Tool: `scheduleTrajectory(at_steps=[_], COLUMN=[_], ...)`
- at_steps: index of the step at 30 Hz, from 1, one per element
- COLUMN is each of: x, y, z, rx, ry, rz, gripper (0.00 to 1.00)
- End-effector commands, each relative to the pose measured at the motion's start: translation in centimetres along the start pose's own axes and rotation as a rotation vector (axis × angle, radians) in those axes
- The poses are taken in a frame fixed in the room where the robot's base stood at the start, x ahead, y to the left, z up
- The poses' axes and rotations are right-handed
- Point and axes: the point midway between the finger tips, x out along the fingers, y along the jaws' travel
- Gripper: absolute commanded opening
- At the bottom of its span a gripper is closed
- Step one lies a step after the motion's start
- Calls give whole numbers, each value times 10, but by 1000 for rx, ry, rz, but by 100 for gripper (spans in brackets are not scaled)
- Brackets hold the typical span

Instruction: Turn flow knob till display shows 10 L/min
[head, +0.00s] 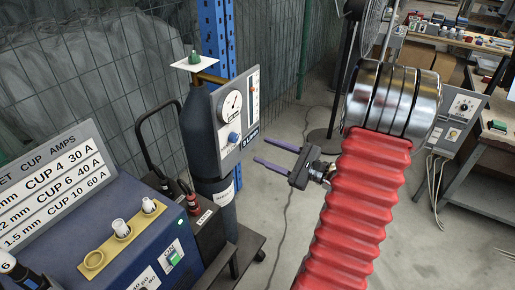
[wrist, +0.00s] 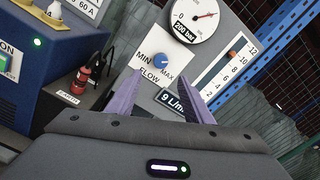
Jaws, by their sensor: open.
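The blue flow knob (wrist: 159,61) sits on a white plate marked MIN, MAX and FLOW on the grey panel. It also shows in the head view (head: 234,137). The knob appears between the fingertips in the wrist view. In the head view my gripper (head: 257,151) is to the right of the panel, apart from the knob.
A round gauge (wrist: 200,17) and a scale with an orange marker (wrist: 232,54) share the panel. A dark gas cylinder (head: 198,125) stands behind it. A blue machine (head: 130,235) with cups is at left. Wire fence (head: 90,75) is behind; grey floor lies right of the panel.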

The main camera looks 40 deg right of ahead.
Motion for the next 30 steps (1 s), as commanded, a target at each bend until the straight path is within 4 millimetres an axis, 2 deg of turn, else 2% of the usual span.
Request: scheduleTrajectory(at_steps=[3,9,30], x=[-17,-34,-36], y=[0,0,0], z=[-1,0,-1], rx=[0,0,2], ry=[2,1,3], rz=[-3,-1,1], gripper=[46,46,46])
